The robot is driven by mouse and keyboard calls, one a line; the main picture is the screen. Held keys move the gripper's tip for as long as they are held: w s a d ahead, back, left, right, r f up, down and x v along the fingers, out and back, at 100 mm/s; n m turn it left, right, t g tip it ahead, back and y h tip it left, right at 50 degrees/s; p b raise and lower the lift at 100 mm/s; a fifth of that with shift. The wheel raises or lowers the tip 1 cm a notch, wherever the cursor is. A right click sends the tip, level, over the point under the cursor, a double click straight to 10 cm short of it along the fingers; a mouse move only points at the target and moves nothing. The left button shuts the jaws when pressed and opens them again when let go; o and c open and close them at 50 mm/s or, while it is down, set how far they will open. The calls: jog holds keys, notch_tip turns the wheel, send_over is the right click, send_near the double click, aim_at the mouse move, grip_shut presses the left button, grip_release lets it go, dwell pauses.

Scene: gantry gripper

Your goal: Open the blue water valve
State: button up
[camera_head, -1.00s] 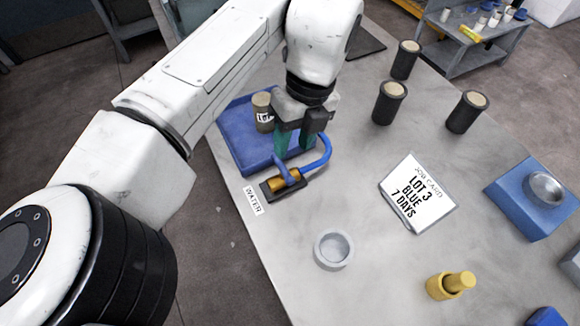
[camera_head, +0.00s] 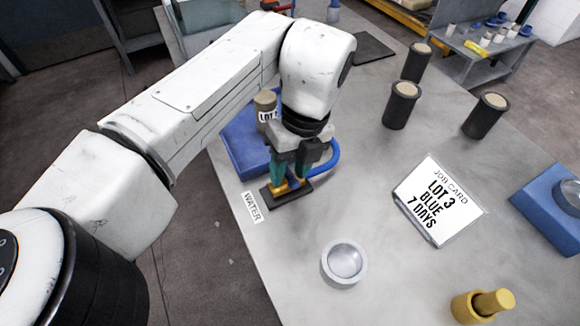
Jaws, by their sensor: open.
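The water valve (camera_head: 284,197) is a small dark block with brass-coloured parts, beside the WATER label (camera_head: 252,207) near the table's left edge. A blue curved hose (camera_head: 332,160) runs from behind it. My gripper (camera_head: 289,187) is over the valve, its green fingers pointing down and their tips at the brass parts. It is open. The blue valve handle is mostly hidden behind the fingers, and I cannot tell whether the fingers touch it.
A blue tray (camera_head: 243,142) holding a LOT-marked cylinder (camera_head: 265,103) stands just behind. A job card (camera_head: 437,200), a grey dish (camera_head: 344,262), a yellow holder (camera_head: 482,305) and dark cylinders (camera_head: 401,104) stand to the right. The table between valve and card is clear.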

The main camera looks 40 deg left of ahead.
grip_shut()
dwell(0.5)
jog(key=n+p, duration=0.1)
jog(key=p, duration=0.1)
jog(key=n+p, duration=0.2)
jog(key=shift+w+d+r+h, duration=0.1)
jog(key=shift+w+r+h, duration=0.1)
jog(key=shift+h, duration=0.1)
jog(key=n+p, duration=0.2)
jog(key=n, duration=0.1)
jog(key=n+h+p, duration=0.1)
jog(key=n+p, duration=0.1)
jog(key=shift+w+n+p, duration=0.2)
jog(key=shift+n+p, duration=0.1)
jog(key=shift+n, duration=0.1)
jog(key=n+p, duration=0.2)
jog(key=n, duration=0.1)
jog(key=n+p, duration=0.1)
jog(key=shift+w+a+f+n+h, duration=0.1)
jog(key=shift+a+n+h, duration=0.2)
jog(key=shift+h, duration=0.1)
jog(key=shift+a+f+n+t+p, duration=0.15)
jog(key=shift+n+t+p, duration=0.15)
jog(key=shift+n+p, duration=0.65)
jog(key=shift+a+r+n+t+p, duration=0.1)
jog(key=shift+n+t+p, duration=0.25)
jog(key=shift+n, duration=1)
jog(key=shift+f, duration=0.1)
